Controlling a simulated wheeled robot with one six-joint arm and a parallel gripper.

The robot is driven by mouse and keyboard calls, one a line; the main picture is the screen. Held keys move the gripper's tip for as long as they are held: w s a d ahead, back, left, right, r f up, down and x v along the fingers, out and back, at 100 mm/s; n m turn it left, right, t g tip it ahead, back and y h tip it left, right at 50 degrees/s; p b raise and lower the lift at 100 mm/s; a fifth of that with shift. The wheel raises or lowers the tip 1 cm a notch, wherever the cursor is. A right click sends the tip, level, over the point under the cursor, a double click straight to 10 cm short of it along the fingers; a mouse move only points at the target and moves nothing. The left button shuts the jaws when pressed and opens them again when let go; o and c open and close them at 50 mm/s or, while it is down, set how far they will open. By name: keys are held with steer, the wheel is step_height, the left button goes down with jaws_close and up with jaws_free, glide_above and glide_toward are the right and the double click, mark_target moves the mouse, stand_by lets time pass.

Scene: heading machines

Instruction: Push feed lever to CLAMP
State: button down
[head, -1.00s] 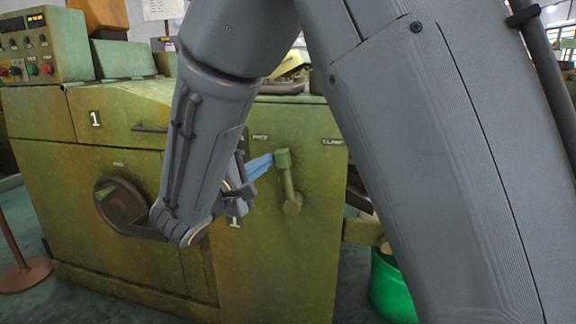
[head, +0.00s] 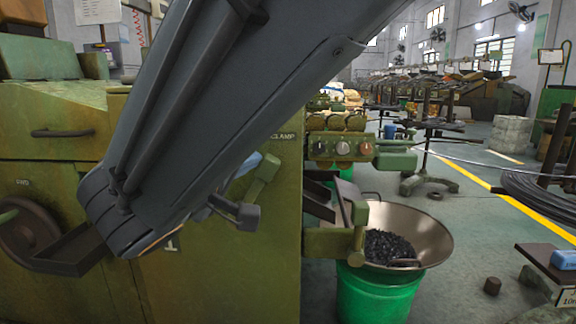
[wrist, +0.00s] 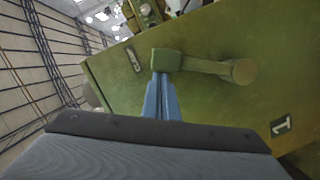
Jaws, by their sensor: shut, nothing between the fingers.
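The feed lever (head: 264,172) is a green arm with a blocky knob on the side of the green machine. It leans up and to the right from its pivot, towards the CLAMP label (head: 284,136). In the wrist view, the lever (wrist: 203,65) reaches from its round pivot to the knob. My gripper (head: 249,163) is shut and empty, with its blue fingers at the left side of the knob. In the wrist view, my gripper's fingertips (wrist: 161,82) meet the knob and appear to touch it. My forearm hides the other lever labels in the head view.
A green bucket (head: 375,296) with a wide pan (head: 425,235) of dark parts stands right of the machine. A knob panel (head: 340,147) juts out above it. A handwheel (head: 22,232) is at left.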

steer(key=shift+d+f, duration=0.2)
steer(key=shift+d, duration=0.15)
stand_by(0.3)
steer(key=s+a+r+p, duration=0.2)
steer(key=s+a, duration=0.4)
steer(key=s, duration=0.3)
steer(key=shift+s+r+p, duration=0.3)
steer(key=shift+s+r, duration=0.1)
steer(key=shift+r, duration=0.45)
